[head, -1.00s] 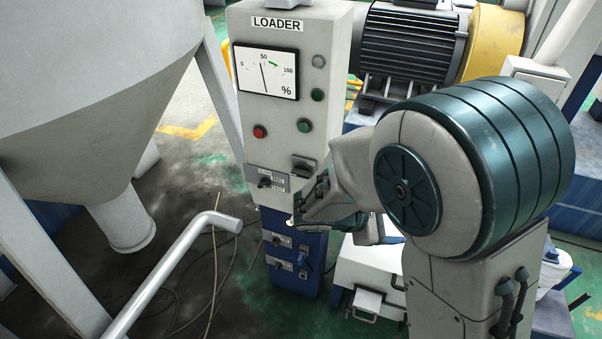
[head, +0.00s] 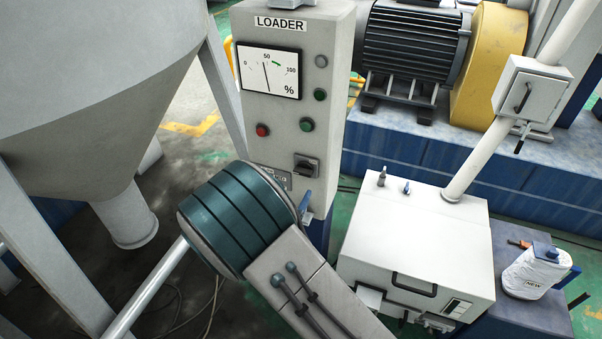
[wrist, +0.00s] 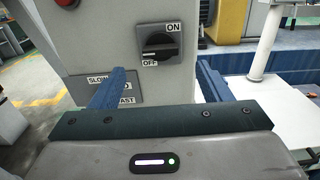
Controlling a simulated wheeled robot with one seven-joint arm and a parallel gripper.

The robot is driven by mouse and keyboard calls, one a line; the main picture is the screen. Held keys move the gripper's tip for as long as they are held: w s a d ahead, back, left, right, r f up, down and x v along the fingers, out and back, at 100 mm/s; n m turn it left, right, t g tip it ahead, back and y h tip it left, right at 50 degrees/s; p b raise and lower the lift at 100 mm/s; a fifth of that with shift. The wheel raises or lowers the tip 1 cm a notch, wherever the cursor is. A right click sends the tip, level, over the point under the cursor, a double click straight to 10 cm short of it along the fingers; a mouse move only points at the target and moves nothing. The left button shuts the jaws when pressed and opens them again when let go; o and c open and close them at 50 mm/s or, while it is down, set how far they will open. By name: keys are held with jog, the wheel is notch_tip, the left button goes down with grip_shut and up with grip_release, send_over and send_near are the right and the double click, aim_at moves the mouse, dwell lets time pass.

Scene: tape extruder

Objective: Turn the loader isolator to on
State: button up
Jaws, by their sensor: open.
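The loader isolator is a black rotary switch (wrist: 160,45) on a dark square plate, with ON above right and OFF below left. Its handle lies about level in the wrist view. It also shows on the lower right of the loader panel in the head view (head: 307,167). My gripper (wrist: 162,84) is open and empty, its two blue fingers spread below the switch in the wrist view, apart from it. In the head view one blue finger shows below the switch; my arm hides the rest.
A SLOW/FAST label plate (wrist: 100,88) sits left below the switch, partly behind a finger. The loader cabinet (head: 285,25) carries a gauge and several buttons. A white box (head: 430,225) stands to the right and a grey hopper (head: 90,90) to the left.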

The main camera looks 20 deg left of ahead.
aim_at(301, 173)
jog(key=w, duration=0.5)
jog(key=w+p, duration=0.1)
jog(key=w, duration=0.2)
jog(key=shift+d, duration=0.3)
jog(key=shift+s, duration=0.1)
jog(key=c, duration=1)
